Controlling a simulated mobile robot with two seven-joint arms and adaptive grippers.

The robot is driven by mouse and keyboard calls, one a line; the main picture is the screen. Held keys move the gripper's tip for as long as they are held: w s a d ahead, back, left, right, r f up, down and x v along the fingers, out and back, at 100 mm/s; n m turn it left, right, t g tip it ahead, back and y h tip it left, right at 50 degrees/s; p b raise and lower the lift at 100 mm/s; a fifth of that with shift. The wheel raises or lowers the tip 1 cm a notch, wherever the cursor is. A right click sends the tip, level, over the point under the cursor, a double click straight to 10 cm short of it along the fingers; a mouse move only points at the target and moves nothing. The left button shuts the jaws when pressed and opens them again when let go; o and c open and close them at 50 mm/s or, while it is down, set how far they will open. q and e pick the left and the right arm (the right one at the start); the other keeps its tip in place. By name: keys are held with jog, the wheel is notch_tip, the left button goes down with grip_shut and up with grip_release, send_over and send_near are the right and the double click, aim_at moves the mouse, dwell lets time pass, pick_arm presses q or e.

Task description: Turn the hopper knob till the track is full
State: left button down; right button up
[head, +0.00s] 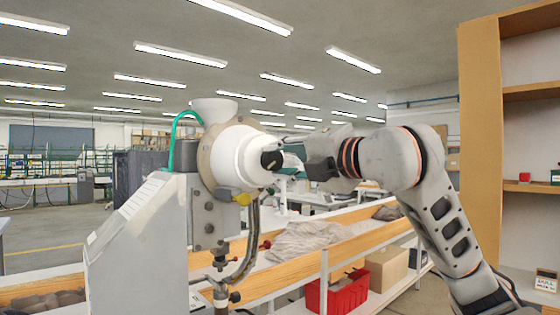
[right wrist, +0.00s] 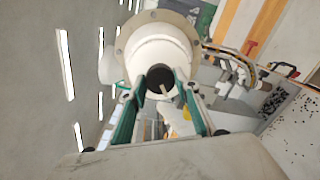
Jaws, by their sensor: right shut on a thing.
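The eyelet press (head: 150,235) stands at the left of the head view, with a white round hopper (head: 236,155) on its upper part. The dark hopper knob (head: 269,160) faces right, toward my right gripper (head: 284,158). In the right wrist view the black knob (right wrist: 160,76) sits between the two green-sided fingers of my right gripper (right wrist: 161,88), which is shut on it. A curved track (head: 250,245) runs down from below the hopper; how full it is cannot be made out. My left gripper is not in view.
A wooden-edged bench (head: 345,246) with a crumpled grey cloth (head: 308,238) lies behind the press. A red bin (head: 342,292) and a cardboard box (head: 387,268) are on the shelf below. A wooden shelf unit (head: 481,120) stands at the right.

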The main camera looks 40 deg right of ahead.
jog(key=shift+f, duration=0.1)
jog(key=o, duration=1.1)
jog(key=s, duration=1.2)
jog(key=shift+d+r, duration=0.2)
jog(key=shift+d, duration=0.1)
jog(key=shift+d, duration=0.1)
